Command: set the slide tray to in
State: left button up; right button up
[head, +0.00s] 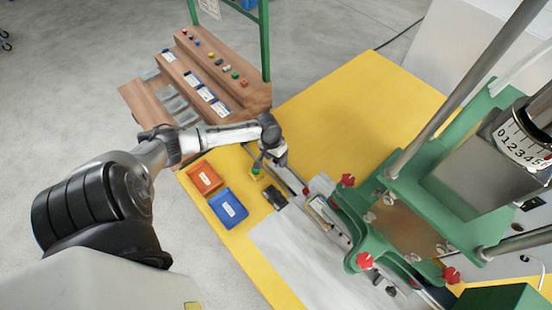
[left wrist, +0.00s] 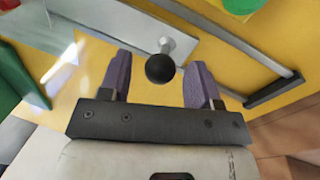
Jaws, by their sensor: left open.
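The slide tray (head: 328,213) shows in the head view as a metal carriage on rails in front of the green press. My left gripper (head: 264,165) is over the yellow table at the outer end of the rails. In the left wrist view, a black ball knob (left wrist: 160,68) on a short silver stem stands between the two purple-grey fingers of my left gripper (left wrist: 158,82). The fingers are apart, with a gap on each side of the knob. The knob is hidden behind the gripper in the head view. My right gripper is not in view.
The green press (head: 410,215) with red knobs and steel columns stands at the right. A red bin (head: 204,178) and a blue bin (head: 228,208) sit on the yellow table (head: 340,110). A brown stepped rack (head: 205,75) stands at the back left.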

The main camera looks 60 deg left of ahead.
pick_arm(q)
jog(key=shift+f, duration=0.1)
grip_shut()
dwell(0.6)
